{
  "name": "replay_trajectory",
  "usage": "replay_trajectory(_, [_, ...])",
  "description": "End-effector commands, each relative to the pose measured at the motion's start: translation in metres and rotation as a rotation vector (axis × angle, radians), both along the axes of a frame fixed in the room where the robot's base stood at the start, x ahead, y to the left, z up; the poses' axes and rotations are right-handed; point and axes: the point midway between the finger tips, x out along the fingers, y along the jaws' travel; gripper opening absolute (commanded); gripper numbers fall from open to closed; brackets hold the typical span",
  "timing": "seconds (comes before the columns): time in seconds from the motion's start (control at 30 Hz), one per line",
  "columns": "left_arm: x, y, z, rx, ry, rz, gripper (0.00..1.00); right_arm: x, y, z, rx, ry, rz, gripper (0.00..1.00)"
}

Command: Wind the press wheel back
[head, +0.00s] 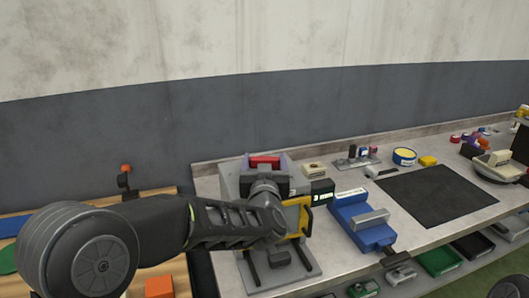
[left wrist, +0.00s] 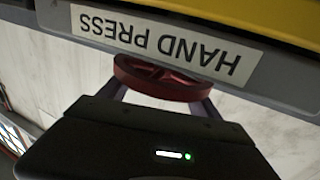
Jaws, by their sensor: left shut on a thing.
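The hand press (head: 246,180) stands on the bench in the middle of the head view, with a grey body and base and a yellow part on its right side. Its label (left wrist: 155,32) reads HAND PRESS, upside down in the left wrist view. The red press wheel (left wrist: 165,78) sits just below that label in the wrist view. My left gripper (left wrist: 164,98) is shut on the wheel, with a dark finger at either side of it. My right gripper is not in view.
A blue vise-like tool (head: 360,222) stands right of the press. A black mat (head: 437,196) lies farther right on the grey bench (head: 405,168). Small parts and a yellow tape roll (head: 404,156) line the back. Bins (head: 441,261) sit below the front edge.

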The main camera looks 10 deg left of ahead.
Motion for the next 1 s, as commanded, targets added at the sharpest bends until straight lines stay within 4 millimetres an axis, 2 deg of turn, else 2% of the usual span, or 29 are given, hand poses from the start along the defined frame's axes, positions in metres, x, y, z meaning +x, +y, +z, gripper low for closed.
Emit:
replay_trajectory(0.03, [0.0, -0.003, 0.004, 0.002, 0.003, 0.031, 0.32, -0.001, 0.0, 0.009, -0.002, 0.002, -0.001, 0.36])
replay_trajectory(0.3, [0.001, -0.001, 0.002, 0.003, 0.002, 0.203, 0.32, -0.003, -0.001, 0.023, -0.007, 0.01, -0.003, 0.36])
replay_trajectory(0.53, [0.0, 0.0, 0.0, 0.003, -0.001, 0.273, 0.32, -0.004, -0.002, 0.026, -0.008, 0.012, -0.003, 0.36])
replay_trajectory(0.93, [0.0, 0.0, 0.0, 0.002, -0.002, 0.283, 0.32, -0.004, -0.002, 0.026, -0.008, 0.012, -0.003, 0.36])
replay_trajectory(0.97, [0.0, 0.0, 0.0, 0.002, -0.002, 0.283, 0.75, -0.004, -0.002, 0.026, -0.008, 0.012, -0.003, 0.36])
replay_trajectory(1.0, [0.0, 0.0, 0.0, 0.001, -0.002, 0.283, 0.78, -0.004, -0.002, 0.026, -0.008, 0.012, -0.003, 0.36])
